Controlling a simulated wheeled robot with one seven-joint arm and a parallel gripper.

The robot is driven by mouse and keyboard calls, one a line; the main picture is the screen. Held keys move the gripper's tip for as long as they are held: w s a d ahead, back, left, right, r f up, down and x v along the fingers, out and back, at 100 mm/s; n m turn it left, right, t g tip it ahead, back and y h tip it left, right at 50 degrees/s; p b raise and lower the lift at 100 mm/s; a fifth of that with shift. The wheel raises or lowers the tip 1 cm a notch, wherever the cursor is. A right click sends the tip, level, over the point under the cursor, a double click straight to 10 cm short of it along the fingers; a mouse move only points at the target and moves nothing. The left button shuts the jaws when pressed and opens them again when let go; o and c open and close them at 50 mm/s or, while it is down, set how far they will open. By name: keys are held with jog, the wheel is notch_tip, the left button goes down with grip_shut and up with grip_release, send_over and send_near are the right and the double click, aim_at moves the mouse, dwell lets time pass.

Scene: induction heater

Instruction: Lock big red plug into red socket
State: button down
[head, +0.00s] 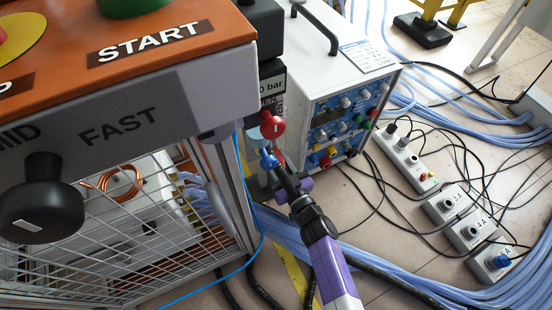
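My gripper (281,172) is at the middle of the head view, beside the corner of the heater cabinet. Its fingers are small, dark and partly merged with the fittings behind, so I cannot see whether they are open or shut. A red rounded piece (271,126) with a white mark sits just above it, and a blue piece (268,159) is at its tip. The white instrument box (372,60) behind has a blue front panel with several coloured knobs or connectors, including a red one (325,162) low on the panel. I cannot tell which red piece is the big plug or the red socket.
The orange and grey control panel (180,75), with a black knob (52,197), fills the upper left above a wire cage (130,250). Socket boxes (467,230) and a blue plug (501,262) lie at right on the floor. Cables cover much of the floor.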

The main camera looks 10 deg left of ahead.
aim_at(283, 170)
jog(key=shift+s, duration=0.1)
jog(key=shift+p+v, duration=1.3)
jog(key=shift+v, duration=1.55)
jog(key=shift+d, duration=0.1)
